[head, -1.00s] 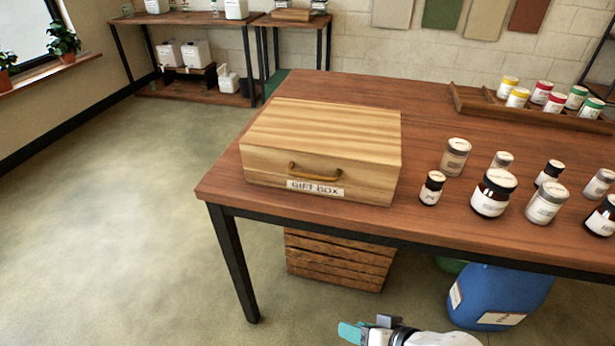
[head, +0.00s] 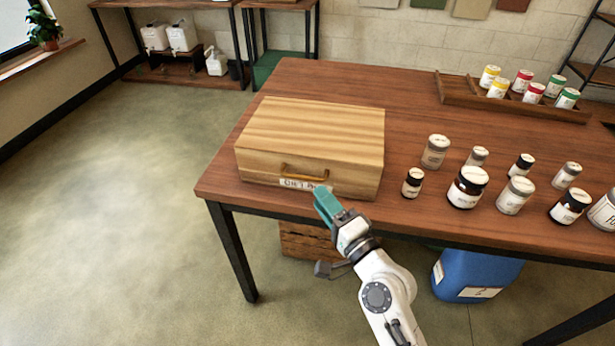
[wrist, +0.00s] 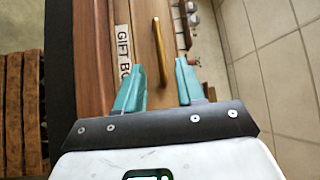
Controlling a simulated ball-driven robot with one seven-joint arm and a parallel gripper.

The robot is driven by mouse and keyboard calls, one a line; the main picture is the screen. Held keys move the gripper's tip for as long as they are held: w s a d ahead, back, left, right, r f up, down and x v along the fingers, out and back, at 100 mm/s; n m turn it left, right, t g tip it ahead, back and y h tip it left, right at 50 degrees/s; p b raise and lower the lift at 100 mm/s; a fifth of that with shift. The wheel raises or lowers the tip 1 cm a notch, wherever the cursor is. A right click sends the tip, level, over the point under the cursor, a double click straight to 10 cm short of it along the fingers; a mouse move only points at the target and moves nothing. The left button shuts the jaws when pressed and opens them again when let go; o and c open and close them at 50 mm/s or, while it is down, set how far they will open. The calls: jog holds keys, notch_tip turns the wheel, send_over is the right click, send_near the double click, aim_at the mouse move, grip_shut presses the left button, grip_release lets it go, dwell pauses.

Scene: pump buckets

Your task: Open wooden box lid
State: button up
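The wooden gift box (head: 312,135) sits on the front left of the table with its lid shut. Its front bears a curved handle (head: 304,171) and a "GIFT BOX" label (head: 300,184), partly hidden by my gripper in the head view. My gripper (head: 320,198) is just in front of the box's front face, below the handle. In the wrist view my gripper (wrist: 160,82) has its two teal fingers apart with nothing between them. The handle (wrist: 163,52) shows ahead of the fingertips, closer to the right finger, and the label (wrist: 124,50) lies ahead of the left finger.
Several jars (head: 467,187) stand on the table (head: 340,78) to the right of the box. A tray (head: 453,91) with colored jars is at the back right. A wooden crate (head: 305,240) and a blue drum (head: 475,272) are under the table.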

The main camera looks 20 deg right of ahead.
jog(key=p+x, duration=0.1)
jog(key=x, duration=0.5)
jog(key=shift+w+a, duration=0.1)
jog(key=shift+w, duration=0.2)
jog(key=shift+c, duration=0.4)
grip_shut()
